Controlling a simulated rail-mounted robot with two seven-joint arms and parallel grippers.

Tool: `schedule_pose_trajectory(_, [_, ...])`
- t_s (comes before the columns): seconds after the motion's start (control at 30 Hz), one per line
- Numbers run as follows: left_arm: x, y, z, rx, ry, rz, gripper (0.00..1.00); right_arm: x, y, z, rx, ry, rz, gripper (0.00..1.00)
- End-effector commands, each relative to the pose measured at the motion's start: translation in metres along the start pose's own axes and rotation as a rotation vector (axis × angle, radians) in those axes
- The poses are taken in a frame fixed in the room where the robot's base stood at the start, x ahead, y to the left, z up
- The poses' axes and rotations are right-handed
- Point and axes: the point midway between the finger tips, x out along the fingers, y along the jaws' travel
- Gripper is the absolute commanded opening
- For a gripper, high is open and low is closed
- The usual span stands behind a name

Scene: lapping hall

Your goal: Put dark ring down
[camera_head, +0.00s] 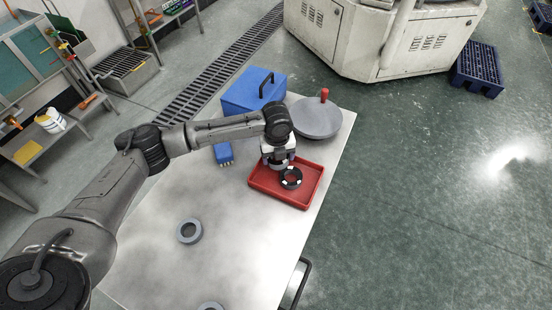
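The dark ring (291,177) is black with light patches on it and shows over the red tray (264,194). My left gripper (287,171) points down at it, its fingers at the ring's upper edge, and appears shut on it. The fingers are small and partly hidden by the gripper body. I cannot tell whether the ring touches the tray floor. My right gripper is not in view.
Grey rings (180,232) (210,306) lie on the metal table (150,270). The table's front left is mostly clear.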

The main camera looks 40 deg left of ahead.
Motion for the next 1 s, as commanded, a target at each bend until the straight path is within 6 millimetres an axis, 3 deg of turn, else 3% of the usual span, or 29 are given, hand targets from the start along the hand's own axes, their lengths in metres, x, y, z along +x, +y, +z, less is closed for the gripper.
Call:
schedule_pose_trajectory(0.03, [0.021, 0.009, -0.002, -0.007, 0.005, 0.035, 0.36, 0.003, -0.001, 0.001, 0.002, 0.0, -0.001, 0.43])
schedule_pose_trajectory(0.07, [0.021, 0.009, -0.002, -0.007, 0.005, 0.035, 0.36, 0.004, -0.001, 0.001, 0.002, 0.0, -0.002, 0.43])
schedule_pose_trajectory(0.1, [0.021, 0.009, -0.003, -0.007, 0.005, 0.036, 0.78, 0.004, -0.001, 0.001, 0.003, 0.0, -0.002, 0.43])
schedule_pose_trajectory(0.17, [0.022, 0.009, -0.003, -0.007, 0.006, 0.037, 0.84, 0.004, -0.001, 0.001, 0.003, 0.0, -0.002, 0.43])
schedule_pose_trajectory(0.53, [0.013, 0.009, -0.003, -0.007, 0.01, 0.038, 0.84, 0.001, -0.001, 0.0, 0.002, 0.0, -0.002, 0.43])
schedule_pose_trajectory(1.0, [-0.075, 0.004, -0.002, -0.004, 0.006, 0.027, 0.84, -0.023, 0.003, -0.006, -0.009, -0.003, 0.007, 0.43])
